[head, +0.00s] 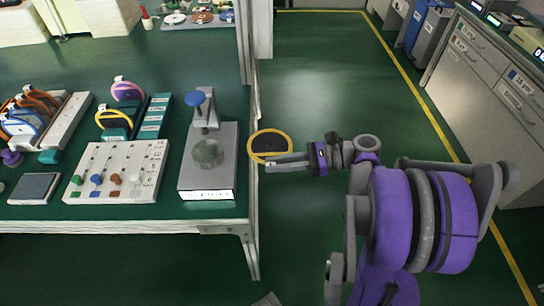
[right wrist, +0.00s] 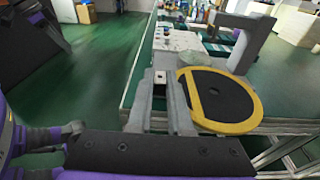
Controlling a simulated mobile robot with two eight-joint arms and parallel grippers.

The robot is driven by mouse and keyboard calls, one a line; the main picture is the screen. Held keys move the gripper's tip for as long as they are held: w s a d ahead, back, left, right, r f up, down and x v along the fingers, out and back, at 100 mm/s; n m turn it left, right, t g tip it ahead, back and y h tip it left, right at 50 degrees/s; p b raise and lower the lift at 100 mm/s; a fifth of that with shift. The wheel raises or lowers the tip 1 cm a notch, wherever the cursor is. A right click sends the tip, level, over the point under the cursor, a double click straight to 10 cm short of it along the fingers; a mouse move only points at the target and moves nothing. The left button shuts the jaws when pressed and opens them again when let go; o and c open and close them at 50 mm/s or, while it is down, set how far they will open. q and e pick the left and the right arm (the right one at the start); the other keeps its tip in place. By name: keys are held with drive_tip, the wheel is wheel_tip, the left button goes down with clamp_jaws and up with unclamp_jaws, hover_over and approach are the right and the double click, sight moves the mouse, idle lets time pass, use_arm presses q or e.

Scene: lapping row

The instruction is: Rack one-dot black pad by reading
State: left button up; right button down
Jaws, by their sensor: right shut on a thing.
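A round black pad with a yellow rim (head: 270,144) is held at its near edge by my right gripper (head: 271,164), just off the right edge of the bench. In the right wrist view the pad (right wrist: 228,94) lies beside the fingers (right wrist: 170,100), with a yellow band across it; no dots can be made out. A gauge stand with a blue knob (head: 195,100) stands at the bench's right end, its round plate bare. A rack (head: 154,118) with labelled teal strips has a yellow-rimmed and a pink-rimmed pad beside it. My left gripper is not in view.
A white board with coloured sliders (head: 116,172) and a grey square plate (head: 35,188) lie on the green bench (head: 208,211). Another rack (head: 68,124) at the left holds several orange- and blue-rimmed pads. The floor right of the bench is clear up to the drawer cabinets (head: 480,85).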

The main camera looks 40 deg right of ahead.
drive_tip(key=s+a+p, duration=0.1)
drive_tip(key=s+a, duration=0.5)
drive_tip(key=s, duration=0.3)
idle(0.6)
wheel_tip(320, 180, up, 10)
drive_tip(key=p, duration=0.9)
idle(0.4)
drive_tip(key=shift+w, duration=0.15)
